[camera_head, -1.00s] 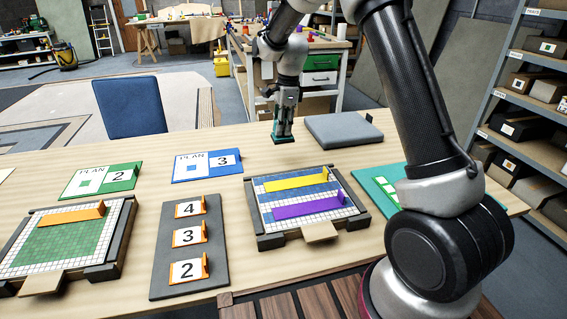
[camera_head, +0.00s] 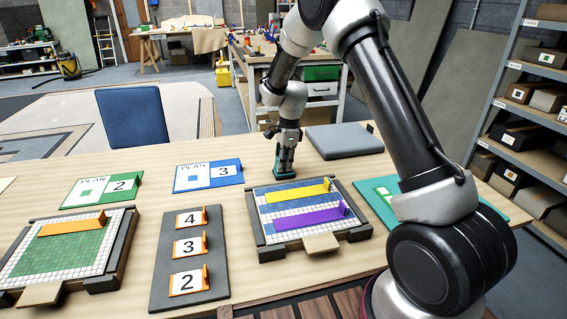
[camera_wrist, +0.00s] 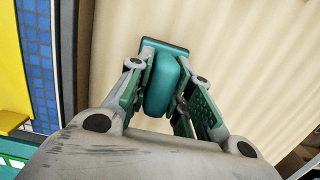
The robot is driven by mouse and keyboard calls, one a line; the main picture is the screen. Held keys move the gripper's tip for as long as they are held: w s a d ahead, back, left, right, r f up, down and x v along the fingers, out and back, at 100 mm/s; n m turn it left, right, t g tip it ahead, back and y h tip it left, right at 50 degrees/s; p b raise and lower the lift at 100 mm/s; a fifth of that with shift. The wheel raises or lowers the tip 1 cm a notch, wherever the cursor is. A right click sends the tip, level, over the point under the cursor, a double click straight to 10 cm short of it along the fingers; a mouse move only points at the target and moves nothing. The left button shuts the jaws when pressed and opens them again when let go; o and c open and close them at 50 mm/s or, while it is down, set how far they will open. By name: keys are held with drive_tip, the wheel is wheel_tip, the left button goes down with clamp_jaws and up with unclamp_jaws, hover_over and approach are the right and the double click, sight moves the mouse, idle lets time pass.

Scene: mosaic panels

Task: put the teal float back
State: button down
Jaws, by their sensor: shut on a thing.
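The teal float (camera_head: 285,174) is a small block with a teal base and a rounded teal grip. My gripper (camera_head: 285,158) is shut on its grip and holds it upright just behind the middle mosaic panel (camera_head: 262,228). The float is at or very near the table top; I cannot tell whether it touches. In the wrist view the float (camera_wrist: 165,80) sits between the fingers of my gripper (camera_wrist: 168,92), its flat base beyond them over bare wood.
A grey pad (camera_head: 345,140) is to the right of my gripper. A blue plan card (camera_head: 208,176) is to the left, a teal board (camera_head: 375,190) to the right. Bare table surrounds the float.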

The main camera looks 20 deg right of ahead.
drive_tip(key=c, duration=1.3)
unclamp_jaws()
drive_tip(key=r, duration=0.3)
drive_tip(key=d+r, duration=0.1)
drive_tip(key=r, duration=0.7)
drive_tip(key=shift+d+r, duration=0.2)
drive_tip(key=shift+r, duration=0.05)
drive_tip(key=s+d+r+n+t, duration=0.1)
drive_tip(key=s+d+r+n, duration=0.3)
drive_tip(key=s+r, duration=0.4)
drive_tip(key=s+d+r+n+t, duration=0.1)
drive_tip(key=s+d+r+n, duration=0.3)
drive_tip(key=s+r, duration=0.35)
drive_tip(key=s+d+n, duration=0.1)
drive_tip(key=s+n, duration=0.2)
drive_tip(key=s, duration=0.4)
drive_tip(key=s+d+n+t+h, duration=0.1)
drive_tip(key=s+d+n, duration=0.1)
drive_tip(key=s, duration=0.6)
drive_tip(key=s+d+n+t, duration=0.1)
drive_tip(key=s+d+n, duration=0.1)
drive_tip(key=s+n, duration=0.3)
drive_tip(key=shift+s+d+f, duration=0.1)
drive_tip(key=shift+s+d, duration=0.05)
drive_tip(key=shift+s, duration=0.5)
drive_tip(key=shift+s+d+f, duration=0.1)
drive_tip(key=shift+s, duration=0.5)
